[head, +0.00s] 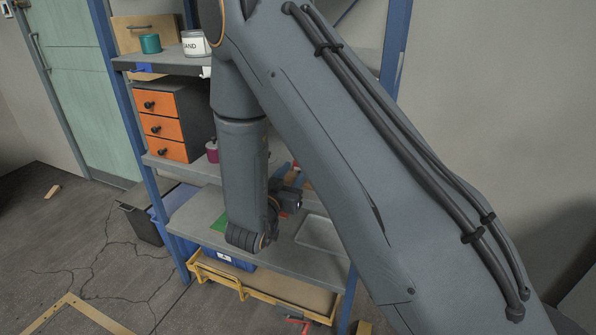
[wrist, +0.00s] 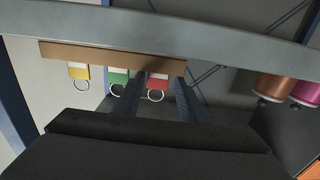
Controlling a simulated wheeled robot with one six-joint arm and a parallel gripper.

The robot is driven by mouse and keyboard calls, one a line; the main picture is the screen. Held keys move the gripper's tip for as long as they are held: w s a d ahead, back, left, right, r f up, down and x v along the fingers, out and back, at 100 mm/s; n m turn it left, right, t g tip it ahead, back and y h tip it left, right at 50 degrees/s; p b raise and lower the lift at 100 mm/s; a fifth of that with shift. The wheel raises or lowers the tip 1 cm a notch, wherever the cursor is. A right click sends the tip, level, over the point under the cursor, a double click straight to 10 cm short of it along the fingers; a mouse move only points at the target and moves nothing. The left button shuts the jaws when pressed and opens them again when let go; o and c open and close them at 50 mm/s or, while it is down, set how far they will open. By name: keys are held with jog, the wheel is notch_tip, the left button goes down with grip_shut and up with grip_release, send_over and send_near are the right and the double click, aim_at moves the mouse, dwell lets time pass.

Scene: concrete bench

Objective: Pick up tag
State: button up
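Several key tags hang in a row from a wooden strip (wrist: 110,54) in the wrist view: a yellow tag (wrist: 79,72), a green tag (wrist: 119,76) and a red tag (wrist: 157,82), each with a white part and a metal ring below. My gripper (wrist: 156,76) is open, its two dark fingers reaching up toward the strip. The red tag shows between the fingers; the left finger overlaps the gap between the green and red tags. I cannot tell how far the fingertips are from the tag in depth.
A grey shelf edge (wrist: 220,39) crosses above the strip. A copper-coloured cup (wrist: 272,84) and a magenta cup (wrist: 305,92) are at the right. In the head view, a blue-framed shelf holds orange drawers (head: 160,127), a teal cup (head: 150,44) and a shallow tray (head: 319,233).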

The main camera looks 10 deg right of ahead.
jog(key=shift+r+p+x, duration=0.1)
jog(key=shift+p+x, duration=0.1)
jog(key=shift+x, duration=1.6)
jog(key=shift+r+p+x, duration=0.15)
jog(key=shift+p+x, duration=0.05)
jog(key=shift+x, duration=1.55)
jog(key=shift+s, duration=0.1)
jog(key=c, duration=0.8)
